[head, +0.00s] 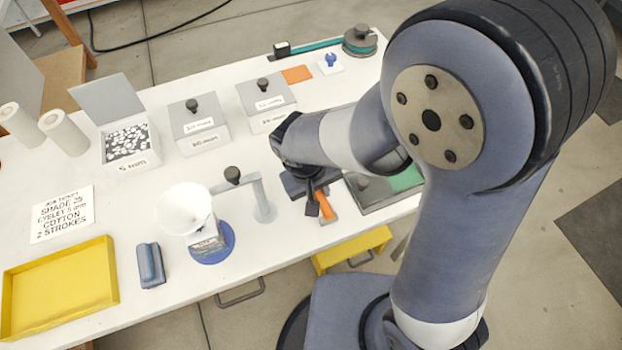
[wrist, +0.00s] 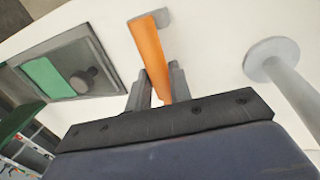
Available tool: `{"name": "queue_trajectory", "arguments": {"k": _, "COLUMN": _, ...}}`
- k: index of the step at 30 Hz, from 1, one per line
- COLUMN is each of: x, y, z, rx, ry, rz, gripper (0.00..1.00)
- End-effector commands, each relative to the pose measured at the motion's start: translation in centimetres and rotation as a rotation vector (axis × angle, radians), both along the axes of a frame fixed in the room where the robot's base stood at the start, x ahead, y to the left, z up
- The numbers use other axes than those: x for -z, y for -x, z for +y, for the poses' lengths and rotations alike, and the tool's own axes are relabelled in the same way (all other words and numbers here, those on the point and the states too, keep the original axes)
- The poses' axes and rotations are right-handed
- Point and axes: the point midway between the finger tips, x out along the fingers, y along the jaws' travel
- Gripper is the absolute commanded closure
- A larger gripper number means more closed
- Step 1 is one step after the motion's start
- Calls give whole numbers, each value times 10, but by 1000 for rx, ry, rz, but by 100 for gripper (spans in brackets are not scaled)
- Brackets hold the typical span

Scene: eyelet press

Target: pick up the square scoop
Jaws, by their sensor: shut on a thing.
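The scoop, with an orange handle (wrist: 148,48) and a small pale end (wrist: 161,17), is between the fingers of my gripper (wrist: 160,88). In the head view its orange handle (head: 325,205) shows beside the dark finger of my gripper (head: 314,206), near the front edge of the table. My gripper is shut on the handle. The scoop's end is small in both views, so its square shape is hard to make out. I cannot tell whether the scoop touches the table.
A grey post with an arm and black knob (head: 264,205) stands left of my gripper. A grey tray with a green section (head: 400,180) lies to the right. A white funnel (head: 188,208), lidded boxes (head: 199,130) and a yellow tray (head: 60,285) stand further left.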

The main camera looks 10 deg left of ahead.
Motion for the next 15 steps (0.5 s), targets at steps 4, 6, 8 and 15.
{"name": "queue_trajectory", "arguments": {"k": 4, "x": -1, "y": 0, "z": 0, "rx": 0, "ry": -1, "rz": -1, "gripper": 100}}
{"name": "queue_trajectory", "arguments": {"k": 6, "x": -4, "y": 0, "z": 0, "rx": 0, "ry": -1, "rz": -2, "gripper": 100}}
{"name": "queue_trajectory", "arguments": {"k": 8, "x": -10, "y": -1, "z": 0, "rx": -1, "ry": -2, "rz": -3, "gripper": 100}}
{"name": "queue_trajectory", "arguments": {"k": 15, "x": -53, "y": -1, "z": 1, "rx": 0, "ry": -4, "rz": -5, "gripper": 100}}
